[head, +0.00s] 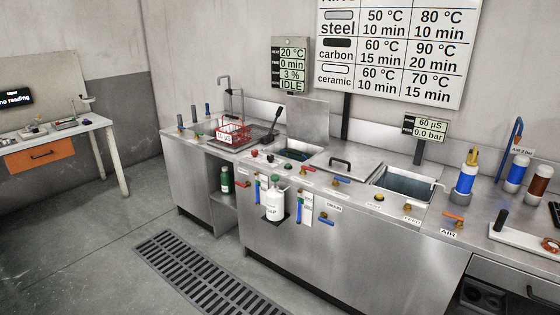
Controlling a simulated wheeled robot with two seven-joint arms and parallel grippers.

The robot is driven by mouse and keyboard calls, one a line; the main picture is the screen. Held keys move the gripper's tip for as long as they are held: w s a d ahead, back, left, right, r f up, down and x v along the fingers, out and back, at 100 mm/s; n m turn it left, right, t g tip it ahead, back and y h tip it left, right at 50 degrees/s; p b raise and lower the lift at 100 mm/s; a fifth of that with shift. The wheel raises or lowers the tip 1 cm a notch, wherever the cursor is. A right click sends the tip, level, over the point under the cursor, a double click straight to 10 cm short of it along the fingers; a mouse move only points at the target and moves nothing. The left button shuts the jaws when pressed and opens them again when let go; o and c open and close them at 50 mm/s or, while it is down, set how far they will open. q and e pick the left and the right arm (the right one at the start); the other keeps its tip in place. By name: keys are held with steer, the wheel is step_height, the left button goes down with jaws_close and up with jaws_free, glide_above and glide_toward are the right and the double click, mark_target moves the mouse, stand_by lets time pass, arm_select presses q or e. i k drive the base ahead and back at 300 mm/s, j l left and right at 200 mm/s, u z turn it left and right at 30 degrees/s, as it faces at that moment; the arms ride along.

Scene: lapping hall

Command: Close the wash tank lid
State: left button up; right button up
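A steel wash bench runs along the wall. An open tank (297,154) with dark liquid inside sits in its top. A flat steel panel (308,118) stands upright behind this tank, apparently its raised lid. To the right, a flat steel lid (350,170) with a black bar handle lies on the bench top; I cannot tell which tank it belongs to. Further right is a second open tank (405,184) with liquid inside. No label clearly marks the wash tank. Neither of my grippers is in view.
Coloured valve handles and a white bottle (275,204) line the bench front. A floor grate (205,272) lies before it; the floor at left is clear.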

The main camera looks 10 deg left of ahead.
mark_target(307, 119)
steer(key=i+l+u, duration=0.4)
steer(key=i+l, duration=0.9)
steer(key=i+j+z, duration=0.1)
steer(key=i+j, duration=0.15)
steer(key=i+j+z, duration=0.1)
steer(key=i+j, duration=0.2)
steer(key=j, duration=0.15)
steer(key=i+j+z, duration=0.25)
steer(key=i+j, duration=0.2)
steer(key=j, duration=0.3)
